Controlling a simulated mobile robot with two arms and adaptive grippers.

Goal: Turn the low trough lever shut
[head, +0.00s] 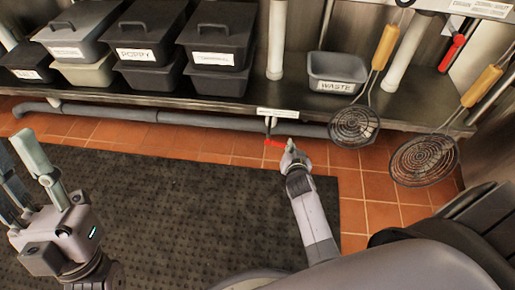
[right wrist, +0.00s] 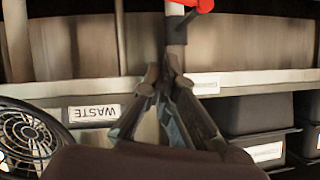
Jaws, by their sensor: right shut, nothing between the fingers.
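The red lever (head: 274,143) sits low under the front edge of the steel shelf, below a white label (head: 278,113) and by the grey pipe. In the right wrist view its red end (right wrist: 204,5) shows at the top edge, on a dark fitting (right wrist: 176,30). My right gripper (head: 290,148) is shut and empty, just right of the lever in the head view. Its closed fingertips (right wrist: 165,72) show below the fitting in the wrist view; I cannot tell whether they touch anything. My left gripper (head: 22,165) is open and empty at the left, over the mat.
The grey pipe (head: 180,118) runs along under the shelf (head: 180,98). Lidded black bins (head: 150,40) and a waste tub (head: 337,72) stand on it. Two wire skimmers (head: 354,124) (head: 425,160) hang at the right. The dark floor mat (head: 160,190) is clear.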

